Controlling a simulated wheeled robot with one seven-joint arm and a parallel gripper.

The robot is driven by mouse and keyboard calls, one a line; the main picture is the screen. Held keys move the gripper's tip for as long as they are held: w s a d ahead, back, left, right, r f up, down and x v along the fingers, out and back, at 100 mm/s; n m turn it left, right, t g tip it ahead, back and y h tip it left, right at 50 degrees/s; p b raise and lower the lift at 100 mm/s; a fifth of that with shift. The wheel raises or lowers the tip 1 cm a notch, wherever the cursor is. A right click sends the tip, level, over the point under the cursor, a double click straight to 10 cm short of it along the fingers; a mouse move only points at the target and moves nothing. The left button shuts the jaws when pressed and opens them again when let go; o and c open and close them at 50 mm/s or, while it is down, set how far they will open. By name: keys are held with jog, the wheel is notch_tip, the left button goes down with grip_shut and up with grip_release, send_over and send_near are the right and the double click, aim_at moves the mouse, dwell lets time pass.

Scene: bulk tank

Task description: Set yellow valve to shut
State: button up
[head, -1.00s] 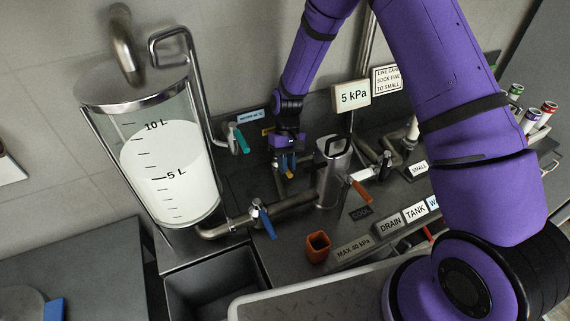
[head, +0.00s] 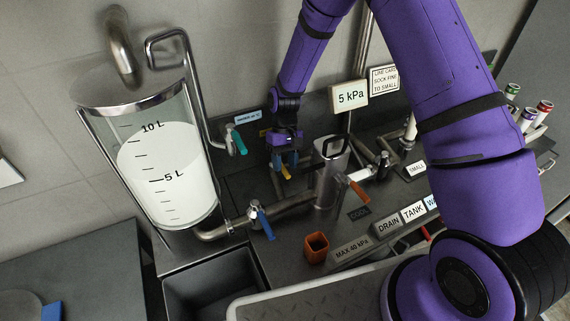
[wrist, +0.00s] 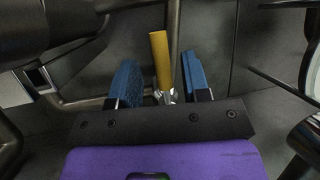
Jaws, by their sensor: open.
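The yellow valve handle (wrist: 160,58) stands between the two blue fingers of my gripper (wrist: 157,80) in the wrist view, with a gap on each side. Its metal stem shows at the base of the handle, near the gripper body. In the head view the yellow handle (head: 286,173) shows just below my gripper (head: 286,160), on the pipework behind the steel filter housing. My gripper is open around the handle. The valve body is mostly hidden behind the gripper in the head view.
Left of my gripper are a teal valve handle (head: 239,142) and a blue one (head: 265,222) by the milk tank (head: 170,170). The steel filter housing (head: 330,170) and an orange handle (head: 358,190) stand close on the right. An orange cup (head: 316,247) is in front.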

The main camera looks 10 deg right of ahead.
jog(key=v, duration=1)
jog(key=s+d+r+m+t, duration=0.15)
jog(key=s+d+r, duration=0.3)
jog(key=r, duration=0.75)
jog(key=s+d+r+t, duration=0.35)
jog(key=s+r, duration=0.25)
jog(key=r, duration=0.5)
jog(key=s+d+r+t, duration=0.2)
jog(key=s+d+r, duration=0.1)
jog(key=s, duration=0.7)
jog(key=s+d+r+m+t+h, duration=0.1)
jog(key=s+d+r+t, duration=0.2)
jog(key=s, duration=0.7)
jog(key=shift+d+r, duration=0.25)
jog(key=shift+r, duration=0.7)
